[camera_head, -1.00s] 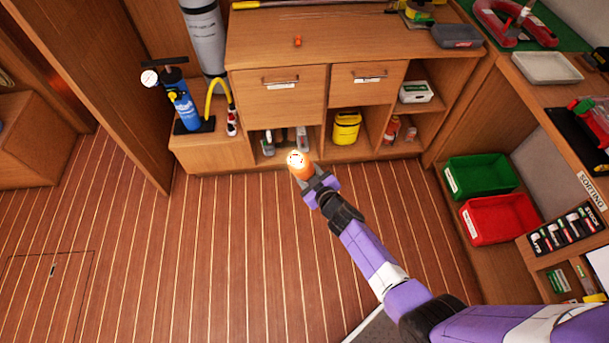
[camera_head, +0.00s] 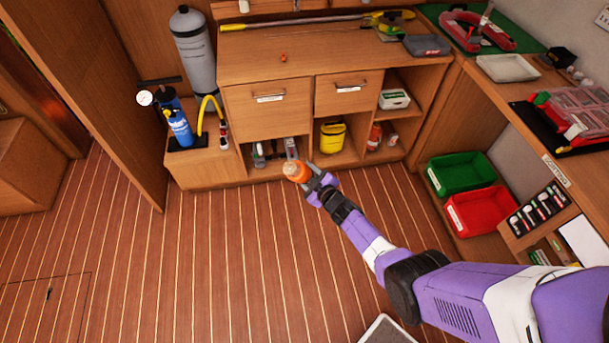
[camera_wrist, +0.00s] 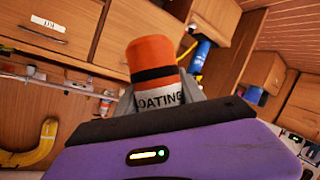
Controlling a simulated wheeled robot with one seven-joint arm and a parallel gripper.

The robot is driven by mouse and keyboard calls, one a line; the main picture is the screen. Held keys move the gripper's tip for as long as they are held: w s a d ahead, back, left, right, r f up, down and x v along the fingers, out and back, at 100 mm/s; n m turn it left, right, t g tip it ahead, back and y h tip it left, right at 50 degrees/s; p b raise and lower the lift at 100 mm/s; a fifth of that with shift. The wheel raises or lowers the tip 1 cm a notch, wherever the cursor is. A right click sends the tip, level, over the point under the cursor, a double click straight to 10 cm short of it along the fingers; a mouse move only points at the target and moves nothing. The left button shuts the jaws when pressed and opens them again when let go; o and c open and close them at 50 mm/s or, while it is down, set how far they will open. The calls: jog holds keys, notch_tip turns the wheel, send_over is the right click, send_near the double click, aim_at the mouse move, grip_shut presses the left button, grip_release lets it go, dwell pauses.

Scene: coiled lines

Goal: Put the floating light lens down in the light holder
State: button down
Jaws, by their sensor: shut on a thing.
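The floating light (camera_head: 294,171) is a short orange cylinder with a pale, clear-looking lens end, which faces away from my gripper in the head view. In the wrist view the light (camera_wrist: 150,60) shows its orange body, a black band and a white label reading "OATING". My gripper (camera_head: 312,182) is shut on it and holds it up in front of the low cabinet's open shelves. The gripper's grey fingers sit on both sides of the labelled part. I cannot make out which thing is the light holder.
The cabinet (camera_head: 262,76) has two drawers above open shelves with a yellow container (camera_head: 332,137). A blue pump (camera_head: 180,127) and a grey cylinder (camera_head: 196,45) stand left. Green (camera_head: 462,172) and red (camera_head: 484,213) bins are at right.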

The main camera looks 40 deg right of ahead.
jog(key=n+h+b, duration=0.1)
jog(key=b, duration=0.3)
jog(key=n+b, duration=0.2)
jog(key=b, duration=0.2)
jog(key=n+t+h+b, duration=0.1)
jog(key=b, duration=0.3)
jog(key=shift+f+h, duration=0.3)
jog(key=n+b, duration=0.1)
jog(key=b, duration=0.2)
jog(key=shift+b, duration=0.4)
jog(key=shift+r+n+t+y+b, duration=0.1)
jog(key=shift+n+t+y+b, duration=1)
jog(key=shift+n+b, duration=3.55)
jog(key=shift+r+n+t+y+b, duration=0.15)
jog(key=shift+n+t+y+b, duration=0.9)
jog(key=shift+n+b, duration=3.6)
jog(key=shift+r+n+t+y+b, duration=0.1)
jog(key=shift+n+t+y+b, duration=0.25)
jog(key=shift+n+t+b, duration=2.85)
jog(key=n+g+b, duration=0.1)
jog(key=g+b, duration=0.2)
jog(key=b, duration=0.1)
jog(key=shift+n, duration=0.3)
